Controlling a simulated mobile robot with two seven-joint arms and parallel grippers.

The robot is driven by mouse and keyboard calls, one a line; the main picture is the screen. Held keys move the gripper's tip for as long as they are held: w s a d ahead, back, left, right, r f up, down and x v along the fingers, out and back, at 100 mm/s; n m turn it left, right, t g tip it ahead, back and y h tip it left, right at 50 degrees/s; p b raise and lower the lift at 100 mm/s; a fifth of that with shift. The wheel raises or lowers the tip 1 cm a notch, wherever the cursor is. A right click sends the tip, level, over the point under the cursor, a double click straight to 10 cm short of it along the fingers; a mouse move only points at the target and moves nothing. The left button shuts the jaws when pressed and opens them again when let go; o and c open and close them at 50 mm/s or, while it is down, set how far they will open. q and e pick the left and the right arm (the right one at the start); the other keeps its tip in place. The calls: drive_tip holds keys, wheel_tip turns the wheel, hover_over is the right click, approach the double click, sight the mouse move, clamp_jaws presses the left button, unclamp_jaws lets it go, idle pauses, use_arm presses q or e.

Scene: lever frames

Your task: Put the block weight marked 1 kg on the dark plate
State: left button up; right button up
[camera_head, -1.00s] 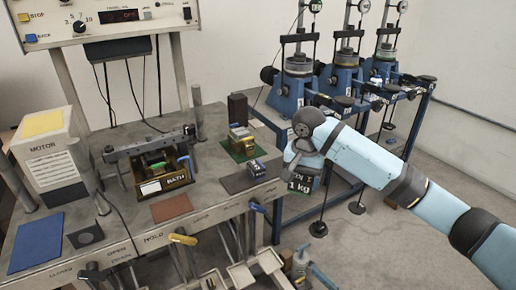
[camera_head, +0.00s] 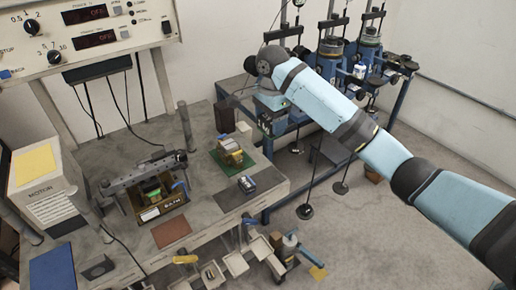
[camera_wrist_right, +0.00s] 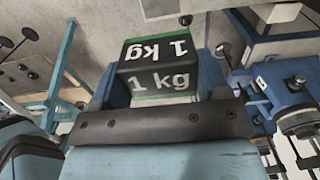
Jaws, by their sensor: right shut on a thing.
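The block weight marked 1 kg (camera_wrist_right: 157,68) is dark with white lettering and green edges. It shows in the right wrist view, just beyond the dark bar of my right gripper (camera_wrist_right: 160,105), which is shut on it. In the head view my right gripper (camera_head: 262,92) is at the end of the light blue arm, in front of the leftmost lever frame and right of the bench. The arm mostly hides its fingers and the block there. The dark plate (camera_head: 228,202) lies flat at the bench's right front. My left gripper is out of view.
On the bench are a green mat (camera_head: 217,158) with a stacked block, a brown mat (camera_head: 171,232), a blue mat (camera_head: 52,270) and a boxed rig (camera_head: 160,207). A dark upright block (camera_head: 224,115) stands at the back. Blue lever frames (camera_head: 335,65) with hanging weights stand behind.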

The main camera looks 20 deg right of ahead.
wheel_tip(320, 180, down, 19)
drive_tip(key=shift+r+p, duration=0.15)
drive_tip(key=shift+p, duration=0.55)
drive_tip(key=o, duration=1.6)
drive_tip(key=shift+s, duration=0.1)
